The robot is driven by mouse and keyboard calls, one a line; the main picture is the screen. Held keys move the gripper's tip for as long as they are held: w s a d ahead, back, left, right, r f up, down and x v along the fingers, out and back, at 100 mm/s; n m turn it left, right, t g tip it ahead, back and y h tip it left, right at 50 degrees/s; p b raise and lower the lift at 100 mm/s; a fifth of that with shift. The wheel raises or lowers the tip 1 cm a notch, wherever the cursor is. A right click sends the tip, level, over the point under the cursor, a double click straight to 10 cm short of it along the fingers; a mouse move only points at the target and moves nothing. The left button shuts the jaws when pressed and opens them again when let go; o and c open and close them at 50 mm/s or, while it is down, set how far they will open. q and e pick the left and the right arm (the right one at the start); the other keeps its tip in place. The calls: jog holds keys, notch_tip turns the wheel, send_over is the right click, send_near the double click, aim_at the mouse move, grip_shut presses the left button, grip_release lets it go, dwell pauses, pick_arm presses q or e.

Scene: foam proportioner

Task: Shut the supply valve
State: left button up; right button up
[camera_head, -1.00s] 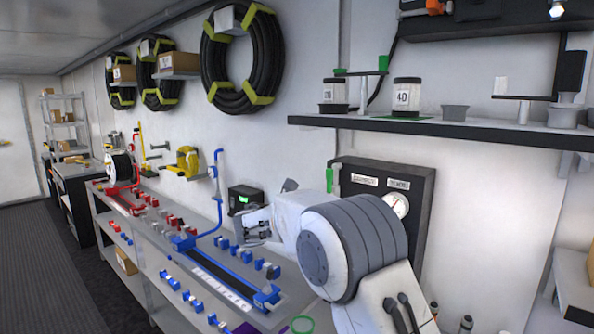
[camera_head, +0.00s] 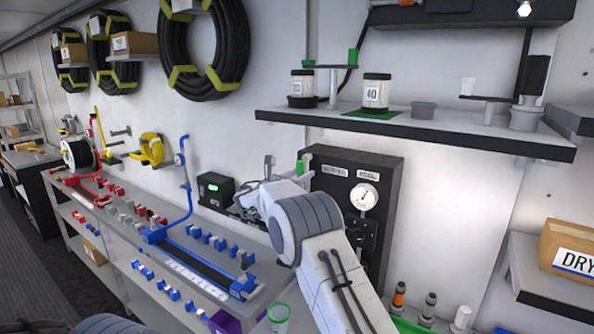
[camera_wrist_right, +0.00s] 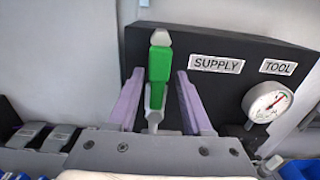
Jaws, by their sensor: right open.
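The supply valve's green lever (camera_wrist_right: 159,68) stands upright on the black panel (camera_wrist_right: 230,108), left of the SUPPLY label (camera_wrist_right: 216,64). In the head view the lever (camera_head: 305,160) shows at the panel's upper left, partly hidden by my arm. My right gripper (camera_wrist_right: 158,98) is open, with one purple finger on each side of the lever in the wrist view. Gaps show between the lever and both fingers; I cannot tell how deep the lever sits between them.
A gauge (camera_head: 364,196) sits right of the lever under the TOOL label. A shelf with jars (camera_head: 376,92) juts out above the panel. The bench (camera_head: 165,240) at left holds blue and red parts.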

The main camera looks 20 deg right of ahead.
grip_shut()
jog(key=shift+a+f, duration=0.1)
dwell(1.3)
